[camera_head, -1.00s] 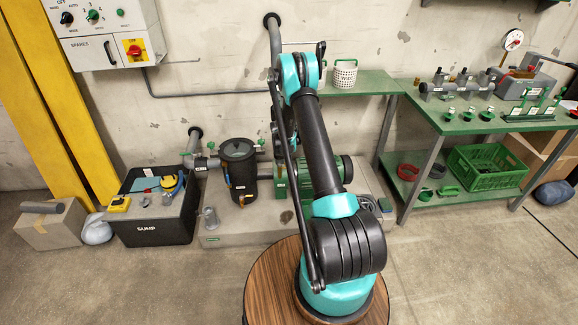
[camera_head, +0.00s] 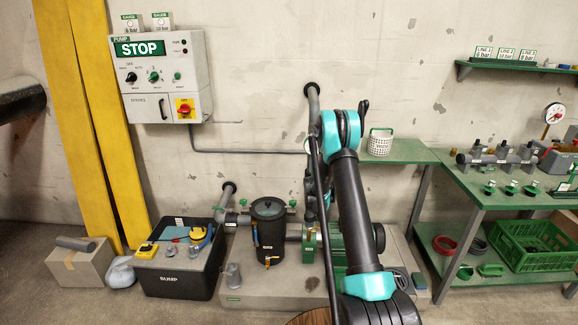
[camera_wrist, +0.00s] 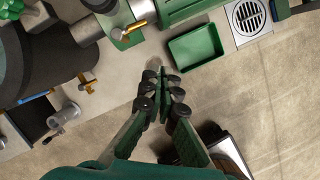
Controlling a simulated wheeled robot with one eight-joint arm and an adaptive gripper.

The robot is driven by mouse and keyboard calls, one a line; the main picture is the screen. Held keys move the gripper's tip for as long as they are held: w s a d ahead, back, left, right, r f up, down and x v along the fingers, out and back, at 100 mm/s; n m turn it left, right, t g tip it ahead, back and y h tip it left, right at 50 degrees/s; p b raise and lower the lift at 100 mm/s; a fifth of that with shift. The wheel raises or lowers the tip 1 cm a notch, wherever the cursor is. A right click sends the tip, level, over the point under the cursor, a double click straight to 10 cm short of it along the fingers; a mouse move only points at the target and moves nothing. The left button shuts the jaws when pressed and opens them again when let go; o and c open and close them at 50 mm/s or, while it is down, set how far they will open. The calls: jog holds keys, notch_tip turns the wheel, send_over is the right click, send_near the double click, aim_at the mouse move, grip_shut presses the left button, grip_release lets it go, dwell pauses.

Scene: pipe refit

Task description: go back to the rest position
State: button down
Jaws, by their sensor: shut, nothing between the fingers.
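My gripper (camera_wrist: 163,92) shows in the wrist view with its two dark-tipped fingers together and nothing between them. It points down over the grey plinth near its edge with the floor. In the head view my arm stands up in front of the pump, and my gripper is hidden behind it.
In the wrist view a green tray (camera_wrist: 195,56) and a drain grate (camera_wrist: 249,17) lie beyond the fingers. A black filter pot (camera_head: 268,230), a black sump box (camera_head: 178,278) and a green workbench (camera_head: 500,185) with a green crate (camera_head: 530,246) surround the arm. Open floor lies in front.

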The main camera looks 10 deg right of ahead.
jog(key=s+a+r+m+t+y, duration=0.1)
jog(key=s+a+r+m, duration=0.2)
jog(key=s+r+m, duration=1.35)
jog(key=s+a+r+m, duration=0.1)
jog(key=s+r+m, duration=0.1)
jog(key=s, duration=0.7)
jog(key=s+a+r+m+y, duration=0.1)
jog(key=s+r+m, duration=0.2)
jog(key=s, duration=0.6)
jog(key=s+a+r+m, duration=0.1)
jog(key=s+r+m, duration=0.2)
jog(key=s, duration=0.6)
jog(key=shift+s+a+m+t, duration=0.15)
jog(key=shift+s+m+t, duration=0.25)
jog(key=shift+m, duration=0.85)
